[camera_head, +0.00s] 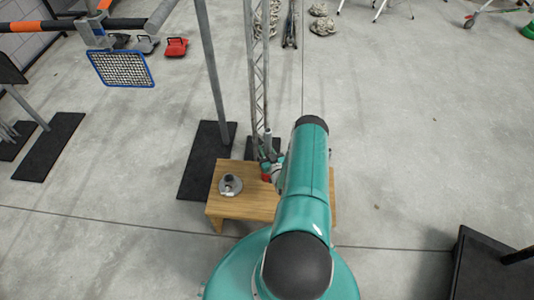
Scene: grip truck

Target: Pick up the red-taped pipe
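A small red piece (265,172) shows at the back of a low wooden bench (243,205), beside my arm. A short grey upright pipe (268,143) shows just above it. I cannot tell whether the red is tape on this pipe. My teal arm reaches forward over the bench and covers its right part. The end of my arm, with my gripper (276,170), is close to the red piece. The fingers are too small and too hidden to tell whether they are open, shut or touching it.
A grey disc with a dark knob (230,185) lies on the bench's left part. Behind stand a tall grey post (211,65) on a black base plate (206,160) and a lattice truss (257,75). A black platform (490,270) is at lower right. The floor at right is mostly clear.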

